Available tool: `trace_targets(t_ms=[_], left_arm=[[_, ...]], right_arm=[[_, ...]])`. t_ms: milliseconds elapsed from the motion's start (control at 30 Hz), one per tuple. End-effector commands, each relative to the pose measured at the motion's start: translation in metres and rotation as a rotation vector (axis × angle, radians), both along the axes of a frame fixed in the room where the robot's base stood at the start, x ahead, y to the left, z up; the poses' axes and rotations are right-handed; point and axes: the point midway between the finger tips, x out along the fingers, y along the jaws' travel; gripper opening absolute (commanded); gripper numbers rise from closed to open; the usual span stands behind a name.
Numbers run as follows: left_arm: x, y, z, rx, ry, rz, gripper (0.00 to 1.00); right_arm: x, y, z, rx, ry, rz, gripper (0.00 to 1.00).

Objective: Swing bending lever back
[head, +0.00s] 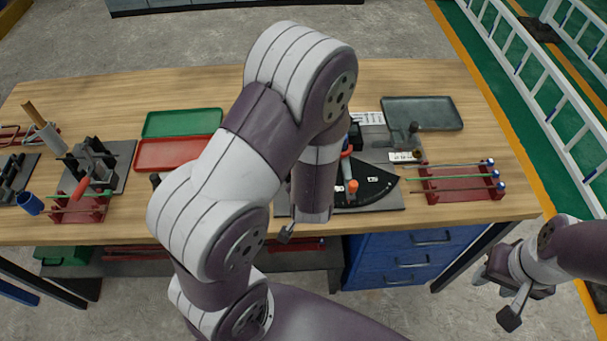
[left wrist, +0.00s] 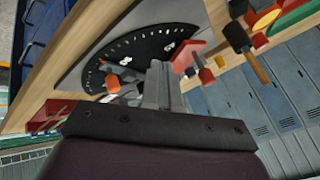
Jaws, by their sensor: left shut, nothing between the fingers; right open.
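The bending station has a black fan-shaped angle plate (head: 376,190) with white marks, on a grey base at the right-centre of the bench. I cannot tell which part is the lever. My right gripper (head: 497,290) is open, off the bench.
A green tray (head: 182,122), a red tray (head: 172,153) and a dark tray (head: 422,113) lie on the bench. A red rack (head: 460,183) with rods stands right of the station. Another fixture (head: 95,165) is at left. Blue drawers (head: 400,260) are below.

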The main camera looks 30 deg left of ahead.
Motion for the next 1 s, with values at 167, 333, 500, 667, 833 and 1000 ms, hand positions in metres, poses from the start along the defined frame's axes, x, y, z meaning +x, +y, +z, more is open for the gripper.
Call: trace_targets(t_ms=[167, 333, 500, 667, 833, 1000], left_arm=[[0.018, 0.011, -0.03, 0.0, 0.0, 0.004, 0.0], [0.038, 0.021, -0.059, -0.002, -0.001, 0.005, 0.0], [0.054, 0.041, -0.068, -0.002, -0.005, 0.007, 0.0], [0.062, 0.057, -0.069, -0.002, -0.005, 0.004, 0.0], [0.064, 0.063, -0.071, -0.002, -0.006, 0.003, 0.0], [0.064, 0.063, -0.071, -0.002, -0.005, 0.003, 0.0]], right_arm=[[0.0, 0.0, -0.005, 0.0, 0.0, 0.0, 0.43], [0.0, 0.0, -0.005, 0.0, 0.0, 0.0, 0.43], [0.0, 0.0, 0.003, 0.0, 0.0, 0.0, 0.43], [0.0, 0.0, 0.007, 0.0, 0.0, 0.0, 0.43], [0.0, 0.0, 0.008, 0.0, 0.0, 0.0, 0.43], [0.0, 0.0, 0.007, 0.0, 0.0, 0.0, 0.43]])
